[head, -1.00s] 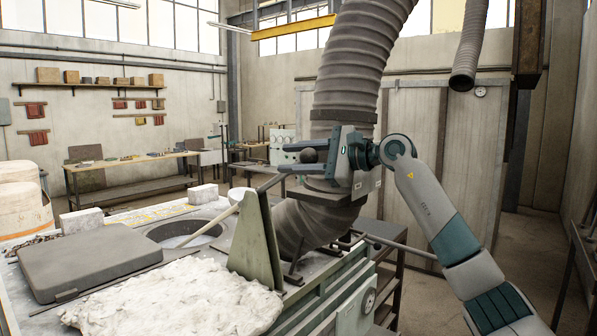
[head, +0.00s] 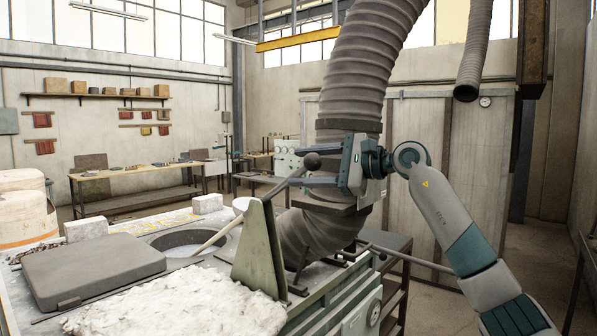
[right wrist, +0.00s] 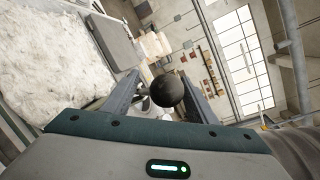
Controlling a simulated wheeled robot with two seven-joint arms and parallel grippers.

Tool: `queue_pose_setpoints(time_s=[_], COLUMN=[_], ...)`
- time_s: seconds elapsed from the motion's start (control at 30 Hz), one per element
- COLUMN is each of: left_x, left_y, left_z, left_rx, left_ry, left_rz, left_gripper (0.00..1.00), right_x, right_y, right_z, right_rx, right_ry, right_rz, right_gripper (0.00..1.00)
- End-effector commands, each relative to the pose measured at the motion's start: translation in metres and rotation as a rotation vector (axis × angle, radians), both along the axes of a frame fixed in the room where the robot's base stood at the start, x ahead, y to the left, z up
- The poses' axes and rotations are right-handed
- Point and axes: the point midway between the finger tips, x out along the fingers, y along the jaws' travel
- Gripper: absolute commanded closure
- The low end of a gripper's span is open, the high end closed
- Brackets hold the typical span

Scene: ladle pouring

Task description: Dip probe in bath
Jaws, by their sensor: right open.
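A lever with a dark ball knob (head: 312,160) slopes down-left past a green upright plate (head: 256,245). Beyond the plate, a pale rod (head: 215,240), which seems to be the probe, slants down to the round bath (head: 163,240) in the bench top. Its lower end shows at the rim; I cannot tell whether it touches the grey contents. My right gripper (head: 303,167) is open at the knob. In the right wrist view, the knob (right wrist: 167,90) sits between the spread fingers; contact is not clear. My left gripper is out of view.
A dark flat slab (head: 92,268) and a lumpy white sheet (head: 190,305) lie on the bench near the bath. A thick grey duct (head: 350,95) rises just behind my right gripper. Pale blocks (head: 86,225) and drums (head: 22,205) stand at the left.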

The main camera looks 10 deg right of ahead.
Motion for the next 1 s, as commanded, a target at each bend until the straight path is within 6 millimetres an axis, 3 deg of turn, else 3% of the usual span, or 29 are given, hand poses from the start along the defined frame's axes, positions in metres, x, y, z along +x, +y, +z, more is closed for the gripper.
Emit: queue_pose_setpoints(time_s=[0.6,1.0], left_x=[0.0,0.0], left_y=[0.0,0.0], left_z=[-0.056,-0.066], left_rx=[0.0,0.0], left_ry=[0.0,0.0], left_rz=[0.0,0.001], left_gripper=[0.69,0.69], right_x=[-0.075,-0.099], right_y=[-0.089,-0.116], right_z=[0.009,0.016], right_rx=[0.0,-0.001], right_ry=[-0.001,0.001], right_rz=[-0.003,0.001], right_gripper=[0.48,0.48])
